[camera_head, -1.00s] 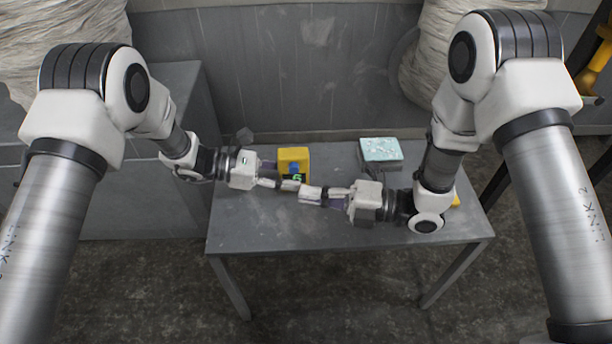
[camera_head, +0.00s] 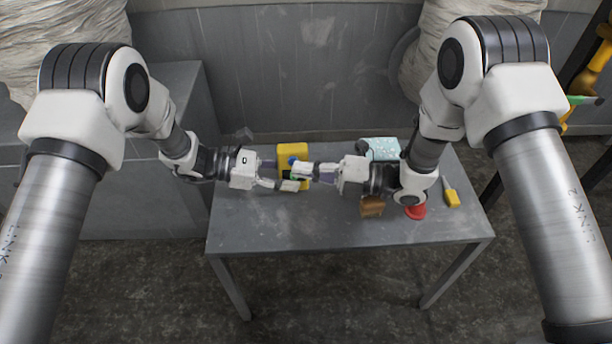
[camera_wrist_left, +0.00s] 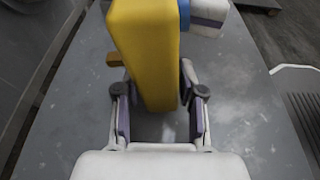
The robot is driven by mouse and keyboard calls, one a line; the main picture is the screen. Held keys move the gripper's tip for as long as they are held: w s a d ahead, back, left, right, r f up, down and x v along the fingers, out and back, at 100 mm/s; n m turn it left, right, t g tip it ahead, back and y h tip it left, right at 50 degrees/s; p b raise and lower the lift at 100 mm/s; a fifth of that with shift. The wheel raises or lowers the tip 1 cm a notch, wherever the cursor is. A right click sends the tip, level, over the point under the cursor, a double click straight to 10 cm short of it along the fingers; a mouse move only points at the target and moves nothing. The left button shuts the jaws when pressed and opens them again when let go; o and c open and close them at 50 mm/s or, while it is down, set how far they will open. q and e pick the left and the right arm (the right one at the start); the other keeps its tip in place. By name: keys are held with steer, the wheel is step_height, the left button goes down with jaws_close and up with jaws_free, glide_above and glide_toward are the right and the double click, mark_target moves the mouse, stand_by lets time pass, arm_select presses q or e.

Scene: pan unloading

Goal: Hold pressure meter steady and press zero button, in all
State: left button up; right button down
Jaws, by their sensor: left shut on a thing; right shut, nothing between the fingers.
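The yellow pressure meter (camera_head: 292,149) stands upright near the back middle of the table. It also fills the upper middle of the left wrist view (camera_wrist_left: 146,45), where a blue part (camera_wrist_left: 184,14) shows on its right side. My left gripper (camera_head: 281,173) is shut on the meter, with a finger on each side of it in the left wrist view (camera_wrist_left: 157,103). My right gripper (camera_head: 299,171) is shut and empty. Its fingertips are at the meter's front, by the blue part, and hide much of that face. I cannot tell whether they touch it.
The grey table (camera_head: 300,225) is clear at the front. A light-blue speckled box (camera_head: 383,148) lies behind my right arm. A brown block (camera_head: 371,207), a red object (camera_head: 416,212) and a yellow-handled tool (camera_head: 452,198) lie to the right.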

arm_select(q)
steer(key=shift+s, duration=0.1)
steer(key=shift+c, duration=0.4)
arm_select(e)
steer(key=s, duration=0.4)
steer(key=shift+s+d, duration=0.1)
steer(key=shift+d, duration=0.1)
steer(key=v, duration=0.9)
steer(key=shift+d, duration=0.35)
arm_select(q)
steer(key=o, duration=0.9)
